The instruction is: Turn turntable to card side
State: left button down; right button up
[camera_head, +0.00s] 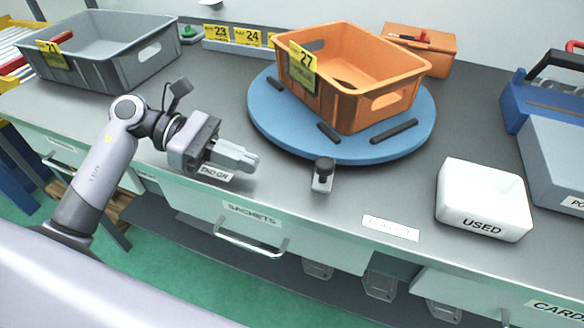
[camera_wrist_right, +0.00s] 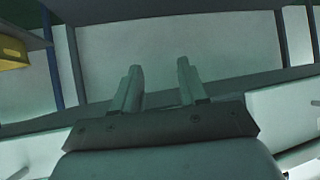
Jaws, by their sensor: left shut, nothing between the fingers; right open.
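The blue round turntable (camera_head: 272,118) sits on the grey bench in the head view. An orange crate (camera_head: 350,107) with a yellow tag "27" stands on it, and several dark bars lie on its top near the rim. A small black-knobbed metal piece (camera_head: 323,175) stands at the turntable's front edge. My left gripper (camera_head: 252,160) is shut and empty, just left of the turntable's front-left rim and apart from it. My right gripper (camera_wrist_right: 158,80) shows only in the right wrist view, open and empty, away from the turntable.
A grey crate (camera_head: 105,65) tagged "21" stands at the back left. A white "USED" tray (camera_head: 483,190) stands at the right, near a blue toolbox (camera_head: 528,105). An orange box (camera_head: 440,52) is behind. A drawer marked "SACHETS" (camera_head: 232,228) is below the bench edge.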

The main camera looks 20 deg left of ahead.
aim_at(294, 189)
pick_arm(q)
jog(key=x, duration=0.2)
jog(key=p+x, duration=0.1)
jog(key=x, duration=0.2)
jog(key=r+x, duration=0.1)
jog(key=x, duration=0.1)
jog(key=shift+d+f, duration=0.1)
jog(key=shift+d, duration=0.25)
jog(key=shift+w+d+p, duration=0.1)
jog(key=shift+d+p, duration=0.25)
jog(key=shift+d, duration=0.2)
jog(key=shift+d+f, duration=0.1)
jog(key=shift+d, duration=0.05)
jog(key=shift+d, duration=0.1)
